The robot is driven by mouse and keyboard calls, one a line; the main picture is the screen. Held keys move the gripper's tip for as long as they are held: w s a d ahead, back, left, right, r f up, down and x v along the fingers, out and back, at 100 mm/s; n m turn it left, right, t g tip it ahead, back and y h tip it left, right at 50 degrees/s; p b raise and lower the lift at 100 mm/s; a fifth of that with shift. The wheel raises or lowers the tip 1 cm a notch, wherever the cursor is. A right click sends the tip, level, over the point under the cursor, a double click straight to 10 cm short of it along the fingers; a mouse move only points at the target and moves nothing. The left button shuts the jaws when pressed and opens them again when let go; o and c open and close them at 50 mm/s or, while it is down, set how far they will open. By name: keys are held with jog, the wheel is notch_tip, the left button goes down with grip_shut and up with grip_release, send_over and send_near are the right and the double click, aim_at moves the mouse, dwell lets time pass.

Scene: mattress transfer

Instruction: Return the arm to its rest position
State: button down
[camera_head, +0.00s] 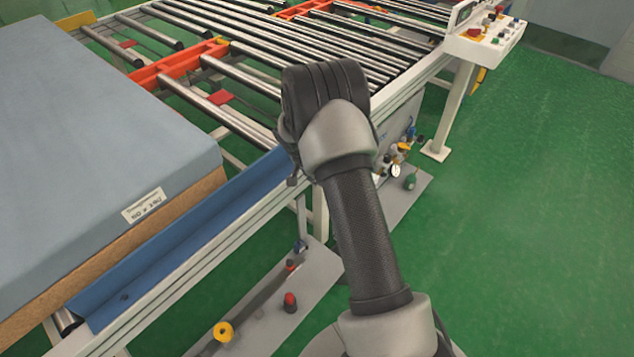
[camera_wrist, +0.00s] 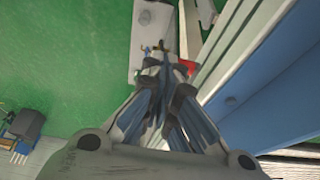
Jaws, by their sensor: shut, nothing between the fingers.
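My arm rises from the bottom of the head view and bends at a dark joint beside the conveyor's near edge. My gripper (camera_wrist: 166,95) shows in the wrist view with its fingers together and nothing between them. It points down past the conveyor's side, over a grey floor plate (camera_wrist: 150,30). In the head view the gripper is hidden behind the arm. A grey-blue mattress (camera_head: 85,160) with a white label (camera_head: 144,205) lies on the conveyor at the left, apart from my arm.
The roller conveyor (camera_head: 255,95) has orange crossbars and a blue side guard (camera_head: 185,245), close to my arm. A control panel (camera_head: 485,38) stands at the upper right. Valves and a gauge (camera_head: 396,170) sit below the frame. Open green floor (camera_head: 530,200) lies to the right.

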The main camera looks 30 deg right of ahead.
jog(key=s+a, duration=0.3)
jog(key=a, duration=0.5)
jog(key=shift+a+p, duration=0.3)
jog(key=shift+a, duration=0.1)
jog(key=s+a+r+n, duration=0.1)
jog(key=s+r+n, duration=0.15)
jog(key=r, duration=0.55)
jog(key=s+a+r+n+t+y, duration=0.1)
jog(key=s+r, duration=0.3)
jog(key=r, duration=0.3)
jog(key=s+a+r+n, duration=0.2)
jog(key=s+r, duration=0.1)
jog(key=r, duration=0.5)
jog(key=s+a+r+n+y, duration=0.1)
jog(key=s+a+r+n, duration=0.1)
jog(key=s, duration=0.5)
jog(key=s+a+r+n+t+y, duration=0.1)
jog(key=s+a+r+n, duration=0.2)
jog(key=s, duration=0.4)
jog(key=s+a+r+n+t+y, duration=0.1)
jog(key=s+a+r+n, duration=0.1)
jog(key=s, duration=0.6)
jog(key=shift+a+r+n, duration=0.4)
jog(key=shift+r+n, duration=0.3)
jog(key=shift+n, duration=0.15)
